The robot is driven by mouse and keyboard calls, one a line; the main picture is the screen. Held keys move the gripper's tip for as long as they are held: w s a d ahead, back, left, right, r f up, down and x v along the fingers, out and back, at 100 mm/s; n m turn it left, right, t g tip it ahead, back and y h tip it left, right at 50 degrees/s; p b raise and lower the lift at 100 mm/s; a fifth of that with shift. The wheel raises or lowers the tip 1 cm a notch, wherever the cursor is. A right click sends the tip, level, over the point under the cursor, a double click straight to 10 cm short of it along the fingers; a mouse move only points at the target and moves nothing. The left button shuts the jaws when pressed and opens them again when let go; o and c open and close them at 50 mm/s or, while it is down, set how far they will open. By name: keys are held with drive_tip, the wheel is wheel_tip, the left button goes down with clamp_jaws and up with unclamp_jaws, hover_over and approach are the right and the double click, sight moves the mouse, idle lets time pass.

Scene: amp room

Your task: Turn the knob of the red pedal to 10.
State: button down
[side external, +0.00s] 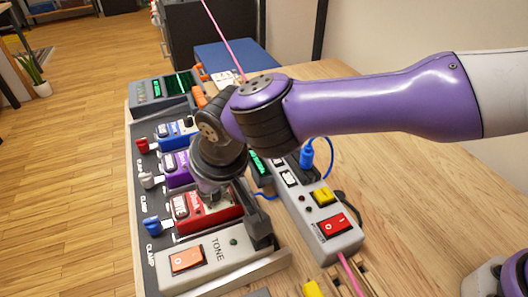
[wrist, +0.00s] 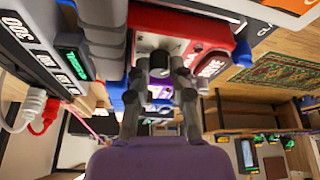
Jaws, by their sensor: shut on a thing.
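The red pedal (side external: 222,216) sits in the row on the dark pedal board, between the purple pedal and the pale TONE box. It also shows at the top of the wrist view (wrist: 205,22). My gripper (side external: 212,196) is low over the red pedal in the side view. In the wrist view my gripper (wrist: 160,68) has its two fingers on either side of a dark knob (wrist: 159,60) on the red pedal and is shut on it. My wrist hides much of the knob in the side view, and I cannot read its setting.
The blue pedal (side external: 180,128) and purple pedal (side external: 181,178) stand behind the red one. The TONE box (side external: 222,250) is in front. A power strip (side external: 348,243) with red and yellow switches lies to the right, with a blue plug (side external: 306,158) and cables. Bare wooden tabletop (side external: 420,215) is farther right.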

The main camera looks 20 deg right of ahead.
drive_tip(key=c, duration=1)
unclamp_jaws()
drive_tip(key=shift+c, duration=0.2)
drive_tip(key=n, duration=0.1)
drive_tip(key=n+y, duration=0.1)
drive_tip(key=n, duration=0.2)
drive_tip(key=shift+w+d+g+y, duration=0.1)
drive_tip(key=shift+d+g+y, duration=0.2)
drive_tip(key=n, duration=0.2)
drive_tip(key=n+g+y, duration=0.1)
drive_tip(key=n, duration=0.1)
drive_tip(key=shift+w+d+n, duration=0.1)
drive_tip(key=shift+w+n, duration=0.1)
drive_tip(key=shift+n, duration=0.1)
drive_tip(key=shift+n+g, duration=0.3)
drive_tip(key=shift+n, duration=0.4)
drive_tip(key=v, duration=1)
drive_tip(key=shift+s+d+r, duration=0.1)
drive_tip(key=shift+d+r, duration=0.05)
drive_tip(key=shift+r, duration=0.2)
drive_tip(key=s+d+r+m+t+h, duration=0.1)
drive_tip(key=s+d+m, duration=0.2)
drive_tip(key=d, duration=0.8)
drive_tip(key=s+d+r+m+t+h, duration=0.1)
drive_tip(key=s+d+r+m, duration=0.1)
drive_tip(key=d+m, duration=0.4)
drive_tip(key=shift+s+d+r+t, duration=0.3)
drive_tip(key=shift+s+d+t, duration=0.1)
drive_tip(key=shift+d, duration=2.5)
